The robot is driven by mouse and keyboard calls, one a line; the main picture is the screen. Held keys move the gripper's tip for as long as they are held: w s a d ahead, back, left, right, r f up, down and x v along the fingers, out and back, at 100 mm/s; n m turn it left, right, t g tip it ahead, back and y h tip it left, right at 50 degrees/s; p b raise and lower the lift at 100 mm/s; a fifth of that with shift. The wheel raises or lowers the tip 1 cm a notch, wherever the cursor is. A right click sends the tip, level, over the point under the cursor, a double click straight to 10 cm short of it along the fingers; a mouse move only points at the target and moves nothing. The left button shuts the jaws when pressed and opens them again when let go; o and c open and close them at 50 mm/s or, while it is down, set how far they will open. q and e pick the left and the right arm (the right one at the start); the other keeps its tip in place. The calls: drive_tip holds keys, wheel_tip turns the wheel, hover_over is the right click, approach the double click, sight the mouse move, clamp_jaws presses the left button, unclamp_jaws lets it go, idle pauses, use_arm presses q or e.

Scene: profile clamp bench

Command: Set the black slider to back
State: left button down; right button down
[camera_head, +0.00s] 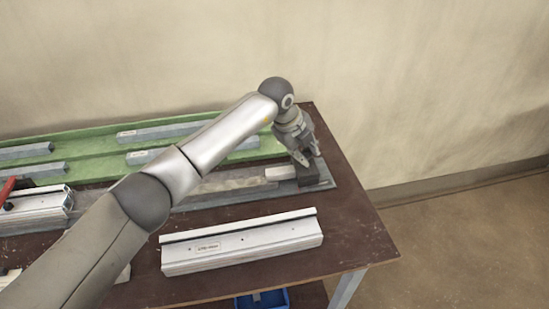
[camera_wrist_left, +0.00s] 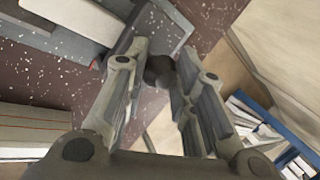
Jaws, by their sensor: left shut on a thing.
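The black slider (camera_head: 311,174) sits at the right end of a grey rail on the brown bench. My left gripper (camera_head: 308,157) reaches down onto it from above and is shut on it. In the left wrist view, the two fingers (camera_wrist_left: 163,68) stand on either side of a dark rounded part of the slider (camera_wrist_left: 159,72). The fingers hide much of the slider. My right gripper is in neither view.
A pale aluminium profile (camera_head: 245,243) lies along the front of the bench. A green tray (camera_head: 85,148) holding several grey bars runs along the back. A red-handled clamp part (camera_head: 7,190) is at the far left. A blue bin (camera_head: 262,300) is below the bench.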

sight(314, 163)
use_arm(q)
drive_tip(key=d, duration=0.3)
drive_tip(key=shift+w+b, duration=0.3)
drive_tip(key=shift+r, duration=0.1)
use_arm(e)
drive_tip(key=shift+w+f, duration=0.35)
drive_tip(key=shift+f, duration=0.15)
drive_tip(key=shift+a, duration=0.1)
use_arm(q)
drive_tip(key=c, duration=1.5)
unclamp_jaws()
drive_tip(key=shift+c, duration=0.2)
drive_tip(key=o, duration=0.4)
drive_tip(key=shift+w+d, duration=0.1)
drive_tip(key=shift+d, duration=0.1)
drive_tip(key=shift+a, duration=0.1)
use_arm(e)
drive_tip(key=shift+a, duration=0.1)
use_arm(q)
drive_tip(key=shift+a+r, duration=0.2)
drive_tip(key=shift+r, duration=0.15)
drive_tip(key=v, duration=1.1)
drive_tip(key=shift+s, duration=0.2)
